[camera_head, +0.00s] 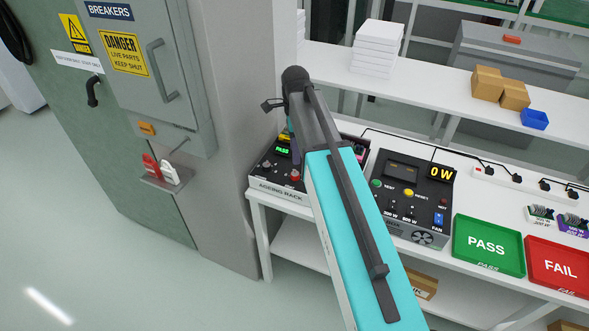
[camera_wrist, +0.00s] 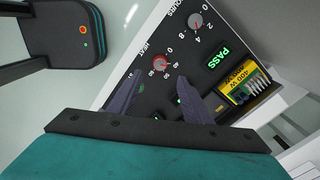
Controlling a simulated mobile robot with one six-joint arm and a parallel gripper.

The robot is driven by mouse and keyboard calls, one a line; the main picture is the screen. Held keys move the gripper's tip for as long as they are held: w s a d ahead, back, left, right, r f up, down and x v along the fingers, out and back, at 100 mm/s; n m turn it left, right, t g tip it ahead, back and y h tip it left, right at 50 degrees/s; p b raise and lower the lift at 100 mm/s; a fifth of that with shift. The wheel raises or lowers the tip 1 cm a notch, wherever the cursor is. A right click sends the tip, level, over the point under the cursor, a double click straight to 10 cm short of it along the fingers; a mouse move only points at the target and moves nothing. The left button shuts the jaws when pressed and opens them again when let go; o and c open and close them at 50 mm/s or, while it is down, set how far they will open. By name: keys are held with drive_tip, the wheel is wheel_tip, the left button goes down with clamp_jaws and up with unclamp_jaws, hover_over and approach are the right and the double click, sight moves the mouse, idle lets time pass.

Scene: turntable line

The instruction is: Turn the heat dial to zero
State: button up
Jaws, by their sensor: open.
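In the head view my arm hides the gripper and part of the ageing rack (camera_head: 280,192).
A second grey dial (camera_wrist: 196,21), a green PASS display (camera_wrist: 219,59) and a yellow 400 W unit (camera_wrist: 238,88) are close by on the rack. Right of my arm are a 0 W console (camera_head: 408,202), a PASS tray (camera_head: 488,265) and a FAIL tray (camera_head: 555,287). A breaker cabinet (camera_head: 185,100) stands left.

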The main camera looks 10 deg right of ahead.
sight(295, 174)
drive_tip(key=shift+f+p, duration=1.45)
drive_tip(key=shift+f, duration=3.4)
drive_tip(key=shift+c, duration=0.6)
drive_tip(key=c, duration=0.9)
drive_tip(key=shift+c, duration=0.2)
